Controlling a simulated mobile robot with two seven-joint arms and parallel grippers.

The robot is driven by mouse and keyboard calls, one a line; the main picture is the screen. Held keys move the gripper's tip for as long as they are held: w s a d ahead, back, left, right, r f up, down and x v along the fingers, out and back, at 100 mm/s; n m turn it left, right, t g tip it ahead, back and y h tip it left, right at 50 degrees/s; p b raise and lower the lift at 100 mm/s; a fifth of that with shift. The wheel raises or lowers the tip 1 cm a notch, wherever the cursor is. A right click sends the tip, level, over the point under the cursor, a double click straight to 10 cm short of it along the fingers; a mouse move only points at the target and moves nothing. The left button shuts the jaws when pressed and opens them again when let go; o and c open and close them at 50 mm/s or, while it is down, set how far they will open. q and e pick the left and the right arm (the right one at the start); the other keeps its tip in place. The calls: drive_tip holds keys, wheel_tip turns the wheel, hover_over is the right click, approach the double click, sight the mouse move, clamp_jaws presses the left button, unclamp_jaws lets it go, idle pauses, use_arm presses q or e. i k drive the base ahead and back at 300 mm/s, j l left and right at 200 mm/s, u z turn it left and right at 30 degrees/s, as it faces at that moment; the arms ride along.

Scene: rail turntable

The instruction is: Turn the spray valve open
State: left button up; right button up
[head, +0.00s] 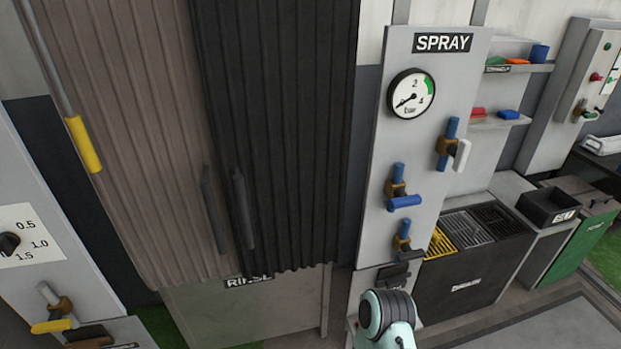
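The SPRAY panel (369,240) stands right of centre, with a SPRAY sign (443,43) at its top. Under the sign a round bar gauge (411,94) has its needle toward the low end, lower left. Three brass-bodied valves on blue pipe pieces sit below it: one with a white lever (461,155) hanging down, one with a blue lever (405,201) lying roughly sideways, and one lower with a dark lever (402,272). I cannot read which one is the spray valve. A teal and dark link of my arm shows at the bottom, below the panel. Neither gripper shows.
Brown and black ribbed curtains (295,120) hang left of the panel, partly covering a RINSE sign (248,281). A dial (10,244) and yellow-lever valve (52,326) are at lower left. A dark cabinet with grates (475,279) and a green bin (578,246) stand right.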

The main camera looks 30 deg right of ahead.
sight(409, 254)
drive_tip(key=z, duration=1.85)
